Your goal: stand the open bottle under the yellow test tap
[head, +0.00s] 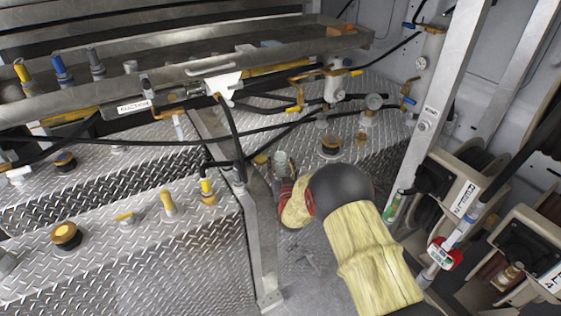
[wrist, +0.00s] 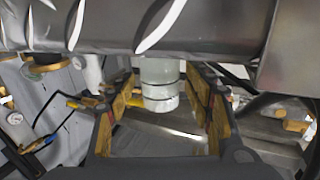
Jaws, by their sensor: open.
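A pale, translucent bottle (head: 281,163) stands near the middle of the head view, by the grey post and the tread plate. In the wrist view the bottle (wrist: 160,76) lies between the two fingers of my gripper (wrist: 160,90), with a gap on each side. The gripper is open. In the head view my arm hides most of the gripper. Several fittings have yellow parts: a yellow-topped one (head: 22,71) on the left beam, a yellow-handled valve (head: 293,108), and a yellow-topped one (head: 207,187) on the plate. I cannot tell which is the test tap.
Black hoses (head: 240,150) hang close to the bottle. A grey post (head: 262,250) stands left of my gripper and a tall metal upright (head: 440,100) stands to the right. Hose reels (head: 445,180) fill the right side. Amber-capped ports (head: 66,236) stick up from the tread plate.

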